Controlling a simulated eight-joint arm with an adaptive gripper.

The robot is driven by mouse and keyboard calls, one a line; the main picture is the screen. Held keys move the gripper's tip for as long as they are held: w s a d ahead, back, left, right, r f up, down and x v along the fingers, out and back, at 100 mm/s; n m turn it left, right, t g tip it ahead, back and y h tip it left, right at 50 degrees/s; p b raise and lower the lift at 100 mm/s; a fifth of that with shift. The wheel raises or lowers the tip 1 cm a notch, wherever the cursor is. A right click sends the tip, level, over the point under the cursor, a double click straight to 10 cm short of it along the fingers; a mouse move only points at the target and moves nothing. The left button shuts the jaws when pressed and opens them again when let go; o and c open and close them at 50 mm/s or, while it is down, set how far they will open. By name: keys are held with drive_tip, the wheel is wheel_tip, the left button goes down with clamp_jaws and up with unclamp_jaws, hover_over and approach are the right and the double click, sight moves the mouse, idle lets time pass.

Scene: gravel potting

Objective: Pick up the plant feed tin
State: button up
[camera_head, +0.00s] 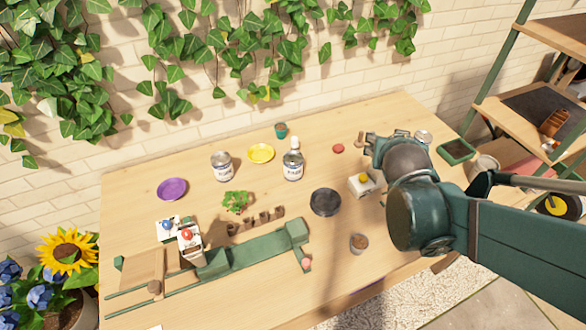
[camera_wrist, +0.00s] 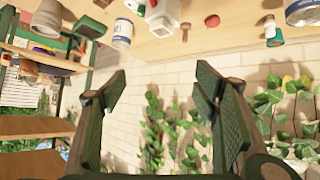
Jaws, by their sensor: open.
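Two tins with pale labels stand on the table; I cannot read which one is the plant feed tin. One grey tin (camera_head: 222,166) stands upright left of the white bottle (camera_head: 293,165). The other tin (camera_head: 424,137) stands at the right, just beyond my gripper; it also shows in the wrist view (camera_wrist: 122,34), with a blue band. My gripper (camera_head: 384,137) is over the right part of the table, pointing toward the wall. In the wrist view its fingers (camera_wrist: 160,88) are spread, with nothing between them.
A yellow saucer (camera_head: 261,153), a teal pot (camera_head: 280,130) and a red disc (camera_head: 338,148) lie at the back. A green tray (camera_head: 457,150) and shelves stand right. The ivy-covered wall closes the back.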

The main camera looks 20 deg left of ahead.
drive_tip(key=w+a+f+n+t+y+b, duration=0.1)
drive_tip(key=a+f, duration=0.2)
drive_tip(key=a, duration=0.5)
drive_tip(key=w+a+f+t+y+b, duration=0.1)
drive_tip(key=w+a+f+b, duration=0.1)
drive_tip(key=a+f, duration=0.35)
drive_tip(key=n+y+b, duration=0.2)
drive_tip(key=y, duration=0.1)
hover_over(293, 162)
wheel_tip(293, 162, down, 5)
drive_tip(key=shift+s+f, duration=0.1)
drive_tip(key=shift+f+b, duration=0.35)
drive_tip(key=shift+f, duration=1.3)
drive_tip(key=shift+f, duration=0.15)
